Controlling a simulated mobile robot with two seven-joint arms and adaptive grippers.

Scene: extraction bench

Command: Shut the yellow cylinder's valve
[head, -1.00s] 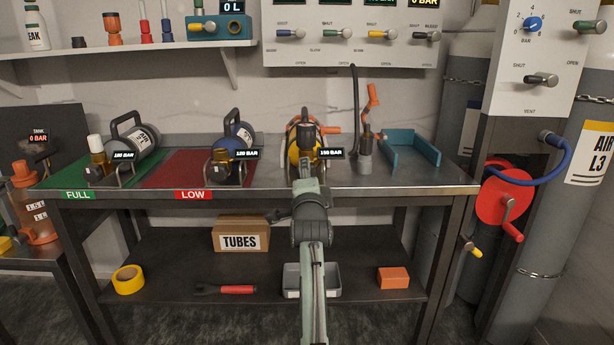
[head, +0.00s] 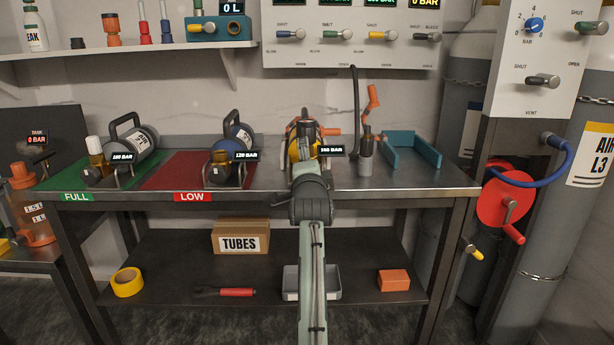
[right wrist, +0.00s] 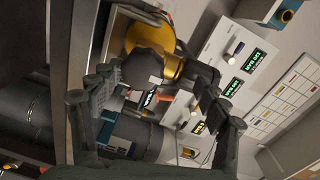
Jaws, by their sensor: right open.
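The yellow cylinder (head: 293,150) lies on the bench behind my right gripper, which covers much of it. Its reading beside it appears to be 150 BAR. In the right wrist view the yellow body (right wrist: 150,35) shows at the top, with a brass neck (right wrist: 174,67) and a dark rounded valve knob (right wrist: 147,70). My right gripper (right wrist: 155,82) is open, with one finger to each side of the knob. Contact with the knob cannot be told. In the head view my right gripper (head: 306,150) is at the cylinder's front. My left gripper is not in view.
A grey-white cylinder (head: 141,138) lies on the green FULL mat and a blue one (head: 240,134) on the red LOW mat. A valve panel (head: 350,50) hangs above.

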